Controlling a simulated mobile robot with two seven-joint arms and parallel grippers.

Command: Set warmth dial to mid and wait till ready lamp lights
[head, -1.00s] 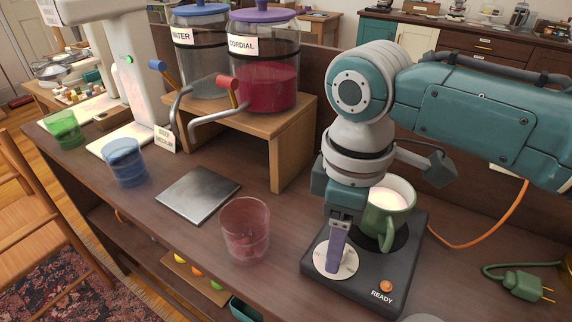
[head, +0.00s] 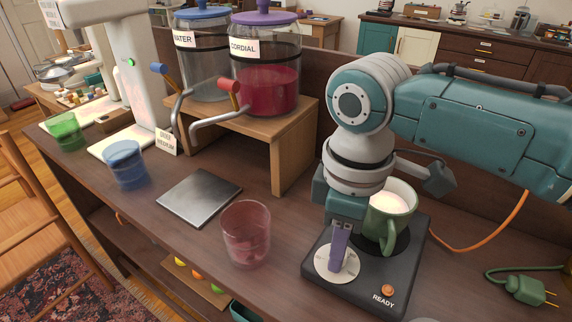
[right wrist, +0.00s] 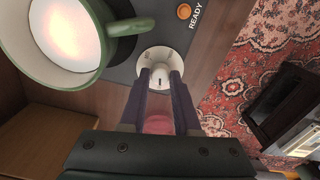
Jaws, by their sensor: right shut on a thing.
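The warmer (head: 318,275) is a dark flat box with a round white dial (head: 325,262) at its front left. My right gripper (head: 340,262) points down, its purple fingers shut on the dial's knob. The right wrist view shows the fingers either side of the pale knob (right wrist: 160,74), with a short dark mark on it; the scale is too small to read. The ready lamp (head: 387,290) is an orange button above the word READY; I cannot tell whether it is lit. A green mug (head: 388,228) with white liquid stands upright on the warmer's plate. My left gripper is out of view.
A reddish glass (head: 246,236) stands left of the warmer, near a metal plate (head: 199,197). Behind are the water jar (head: 204,75) and cordial jar (head: 266,90) on a wooden stand (head: 290,150). A green plug (head: 525,291) lies at right.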

